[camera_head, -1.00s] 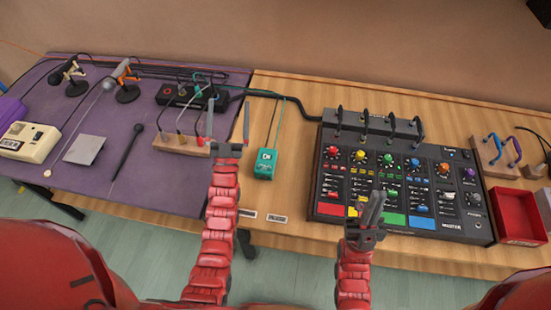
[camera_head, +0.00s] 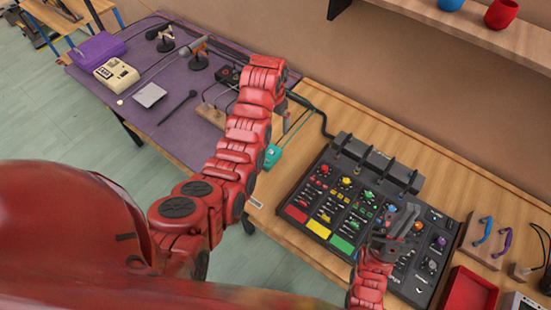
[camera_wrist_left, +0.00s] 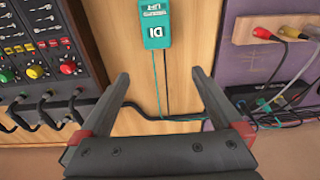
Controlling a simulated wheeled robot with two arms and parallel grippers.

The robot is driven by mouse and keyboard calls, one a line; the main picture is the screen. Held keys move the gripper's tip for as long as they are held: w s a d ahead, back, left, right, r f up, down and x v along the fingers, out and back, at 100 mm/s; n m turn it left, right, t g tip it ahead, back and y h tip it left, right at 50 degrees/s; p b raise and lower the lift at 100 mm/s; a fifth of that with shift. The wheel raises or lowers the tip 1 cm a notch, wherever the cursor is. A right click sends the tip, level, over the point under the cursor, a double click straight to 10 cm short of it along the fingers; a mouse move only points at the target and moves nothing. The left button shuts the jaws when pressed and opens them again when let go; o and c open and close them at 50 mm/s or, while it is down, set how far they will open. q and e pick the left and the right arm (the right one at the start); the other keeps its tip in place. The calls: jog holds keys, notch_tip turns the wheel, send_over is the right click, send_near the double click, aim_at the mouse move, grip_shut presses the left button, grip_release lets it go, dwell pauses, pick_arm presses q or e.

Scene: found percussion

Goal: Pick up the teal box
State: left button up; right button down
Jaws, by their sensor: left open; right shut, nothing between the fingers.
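The teal box (camera_head: 272,156), marked DI, lies on the wooden table between the purple cloth and the mixer. My left arm partly covers it in the head view. In the left wrist view the teal box (camera_wrist_left: 157,24) is at the top centre, with thin cables running down from it. My left gripper (camera_wrist_left: 158,73) is open and empty; the box lies beyond its fingertips, apart from them, roughly midway between them. In the head view its fingers are mostly hidden by my arm. My right gripper (camera_head: 403,226) is shut and empty above the mixer.
The black mixer (camera_head: 345,245) with coloured knobs stands right of the box. Left is the purple cloth (camera_head: 140,120) with microphones and a wooden cable block (camera_wrist_left: 272,28). A black cable (camera_head: 312,108) runs behind the box. A red tray (camera_head: 468,290) stands at the right.

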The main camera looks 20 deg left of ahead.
pick_arm(q)
jog(key=s+r, duration=0.1)
jog(key=s, duration=0.1)
jog(key=g+b, duration=0.1)
jog(key=b, duration=0.9)
send_over(271, 152)
jog(key=f, duration=1.1)
jog(key=shift+w+d, duration=0.1)
jog(key=shift+d, duration=0.15)
jog(key=shift+f+p, duration=0.4)
jog(key=shift+p, duration=0.85)
jog(key=shift+a+f+p, duration=0.15)
jog(key=shift+f+p, duration=0.65)
jog(key=shift+p, duration=0.05)
notch_tip(271, 152, down, 2)
jog(key=shift+a+f+p, duration=0.1)
jog(key=shift+a+p, duration=0.05)
jog(key=shift+p, duration=0.2)
jog(key=shift+f, duration=0.85)
jog(key=shift+c, duration=0.2)
